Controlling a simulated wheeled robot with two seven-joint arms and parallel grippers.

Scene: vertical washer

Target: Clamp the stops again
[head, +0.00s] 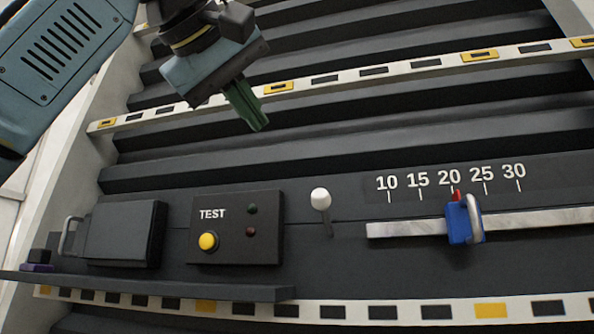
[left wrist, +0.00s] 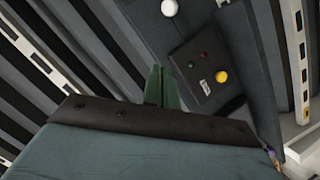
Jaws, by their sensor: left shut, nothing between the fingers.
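A blue stop (head: 462,222) with a red pointer and a grey lever sits on a metal rail (head: 400,229), with the pointer near the 20 mark on the scale above. A white-knobbed lever (head: 320,200) stands left of the rail; its knob also shows at the top of the left wrist view (left wrist: 169,8). My left gripper (head: 258,124) has its green fingers shut and empty, above and left of the knob, apart from everything. The fingers also show in the left wrist view (left wrist: 160,80). My right gripper is not in view.
A TEST panel (head: 236,255) with a yellow button (head: 208,241) and two small dark lamps is left of the lever. A dark box (head: 122,233) with a grey handle is farther left. A ledge (head: 150,285) runs below. Dark ribbed slats and perforated strips fill the background.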

